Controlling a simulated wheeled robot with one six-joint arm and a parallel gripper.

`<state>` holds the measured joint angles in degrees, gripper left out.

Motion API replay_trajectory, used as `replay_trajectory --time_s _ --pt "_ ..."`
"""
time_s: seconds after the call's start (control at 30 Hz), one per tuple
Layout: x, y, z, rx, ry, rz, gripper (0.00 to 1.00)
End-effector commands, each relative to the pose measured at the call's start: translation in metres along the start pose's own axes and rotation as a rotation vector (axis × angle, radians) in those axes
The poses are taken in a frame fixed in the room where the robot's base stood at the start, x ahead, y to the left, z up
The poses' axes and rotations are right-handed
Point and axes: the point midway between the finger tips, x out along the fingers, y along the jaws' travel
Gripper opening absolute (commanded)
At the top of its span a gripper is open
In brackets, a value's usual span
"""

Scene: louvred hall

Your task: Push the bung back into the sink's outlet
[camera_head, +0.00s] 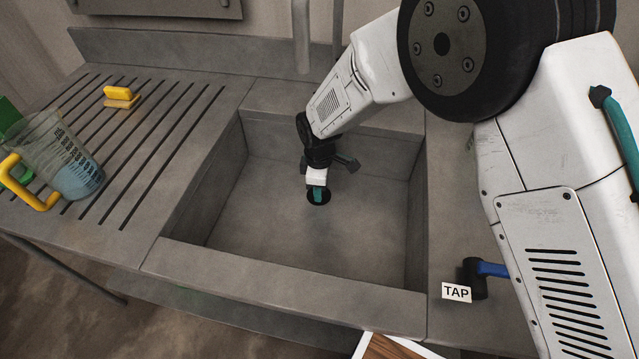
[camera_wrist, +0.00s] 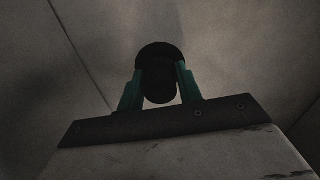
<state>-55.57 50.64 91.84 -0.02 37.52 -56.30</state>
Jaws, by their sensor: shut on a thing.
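The grey sink (camera_head: 250,215) has a bare basin with a dark round outlet (camera_head: 325,200) in its floor. My gripper (camera_head: 317,194) points down into the basin, its teal fingertips right at the outlet. In the wrist view my gripper (camera_wrist: 160,85) is shut on a dark rounded bung (camera_wrist: 159,88), one finger on each side. The black outlet (camera_wrist: 158,50) shows behind the bung there. The bung is hidden by the gripper in the head view. I cannot tell whether it sits in the outlet or just above it.
A tap lever with a blue handle (camera_head: 493,269) and a TAP label (camera_head: 456,292) is at the right. A measuring jug (camera_head: 62,150) with blue liquid and a yellow brush-like block (camera_head: 120,96) stand on the slotted drainer (camera_head: 150,150). The spout (camera_head: 301,35) hangs behind the basin.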

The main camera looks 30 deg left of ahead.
Motion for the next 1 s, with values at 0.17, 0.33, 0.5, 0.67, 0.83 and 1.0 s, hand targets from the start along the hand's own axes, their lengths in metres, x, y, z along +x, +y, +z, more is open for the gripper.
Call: replay_trajectory --time_s 0.17,0.33,0.5,0.67,0.83,1.0 --pt "0.002 0.000 0.000 0.000 0.000 0.000 0.00" --pt "0.002 0.000 0.000 0.000 0.000 0.000 0.00" --pt "0.002 0.000 0.000 0.000 0.000 0.000 0.60" --pt "0.002 0.000 0.000 0.000 0.000 0.000 0.60" --pt "-0.007 0.001 0.000 0.000 0.001 0.001 0.60" --pt "-0.028 0.001 0.000 0.000 0.001 0.002 0.60"
